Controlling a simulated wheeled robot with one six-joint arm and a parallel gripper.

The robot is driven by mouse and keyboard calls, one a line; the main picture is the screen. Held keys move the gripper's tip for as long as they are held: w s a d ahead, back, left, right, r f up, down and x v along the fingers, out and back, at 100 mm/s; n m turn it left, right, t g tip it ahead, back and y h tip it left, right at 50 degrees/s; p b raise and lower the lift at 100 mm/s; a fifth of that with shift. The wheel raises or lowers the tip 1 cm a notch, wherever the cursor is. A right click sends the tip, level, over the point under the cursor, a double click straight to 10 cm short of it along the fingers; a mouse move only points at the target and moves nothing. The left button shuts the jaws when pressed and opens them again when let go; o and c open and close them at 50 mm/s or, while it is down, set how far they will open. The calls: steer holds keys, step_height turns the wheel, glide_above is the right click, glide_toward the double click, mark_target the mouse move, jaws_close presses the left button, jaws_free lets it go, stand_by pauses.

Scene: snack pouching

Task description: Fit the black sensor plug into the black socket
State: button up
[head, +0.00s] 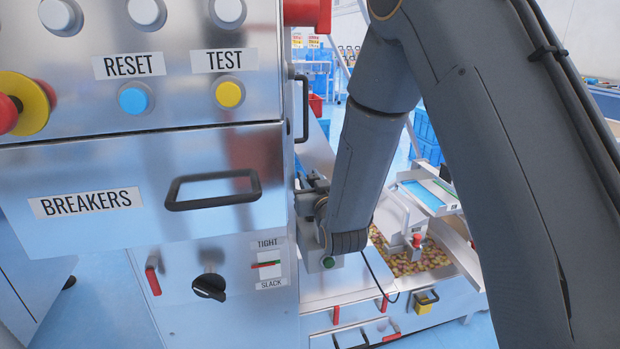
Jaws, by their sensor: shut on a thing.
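My gripper (308,190) is small and partly hidden behind the right edge of the steel cabinet and my own wrist. It is shut on a small dark thing at the cabinet's edge, which fits the black sensor plug, though its shape is not clear. A thin black cable (379,284) loops down to the right of my wrist and ends near the machine's front. The black socket cannot be made out; the cabinet edge and my arm cover that area. I cannot tell whether plug and socket touch.
The steel cabinet fills the left, with a BREAKERS drawer (120,190), its dark handle (213,189), a black knob (209,287) and a red lever (153,281). A bin of colourful snacks (436,257) lies right of my wrist. My arm fills the right.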

steer(key=shift+f+b, duration=0.3)
steer(key=shift+f, duration=0.15)
steer(key=o, duration=1)
steer(key=shift+o, duration=0.2)
steer(key=shift+s, duration=0.15)
steer(key=b+v, duration=0.1)
steer(key=v, duration=0.6)
steer(key=shift+s+d+r, duration=0.1)
steer(key=shift+s+d, duration=0.1)
steer(key=shift+s, duration=0.05)
